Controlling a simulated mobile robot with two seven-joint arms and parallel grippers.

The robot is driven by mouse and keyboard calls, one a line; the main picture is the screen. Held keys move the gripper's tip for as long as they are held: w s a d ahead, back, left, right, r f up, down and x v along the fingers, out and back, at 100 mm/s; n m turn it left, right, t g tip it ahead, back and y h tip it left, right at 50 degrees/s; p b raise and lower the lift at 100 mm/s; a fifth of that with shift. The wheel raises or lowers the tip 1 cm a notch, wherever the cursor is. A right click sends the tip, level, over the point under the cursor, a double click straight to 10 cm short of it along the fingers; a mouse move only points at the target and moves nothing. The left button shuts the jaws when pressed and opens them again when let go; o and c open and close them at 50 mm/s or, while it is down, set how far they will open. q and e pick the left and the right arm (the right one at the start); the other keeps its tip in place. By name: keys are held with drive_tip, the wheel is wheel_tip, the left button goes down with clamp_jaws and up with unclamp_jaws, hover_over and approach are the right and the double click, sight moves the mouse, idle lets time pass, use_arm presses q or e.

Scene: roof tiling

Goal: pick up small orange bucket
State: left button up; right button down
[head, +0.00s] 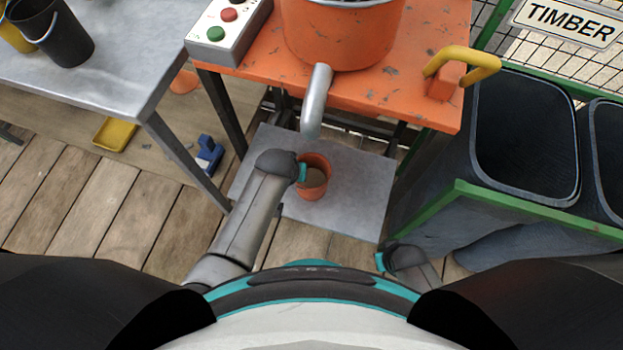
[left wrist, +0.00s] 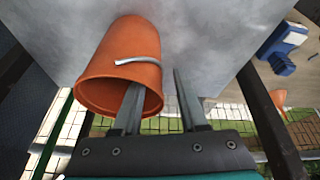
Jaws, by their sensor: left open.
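The small orange bucket (head: 314,180) stands upright on the grey sheet (head: 352,192) below the metal spout. In the left wrist view the bucket (left wrist: 118,52) fills the upper left, with its metal handle (left wrist: 138,60) across its outer wall. My left gripper (head: 303,172) is at the bucket's left rim. In the left wrist view my left gripper (left wrist: 158,95) is open: one finger overlaps the bucket's mouth, the other is outside its wall. I cannot tell whether they touch it. My right gripper (head: 381,262) shows only in part at the lower right; its fingers are hidden.
The orange table (head: 420,70) with a large orange drum (head: 340,35) and a metal spout (head: 316,100) overhangs the bucket. A grey table (head: 110,75) stands at left, dark bins (head: 525,125) at right. A blue object (head: 208,155) and yellow tray (head: 115,134) lie at left.

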use_arm(q)
drive_tip(key=shift+c, duration=0.2)
clamp_jaws()
idle(1.3)
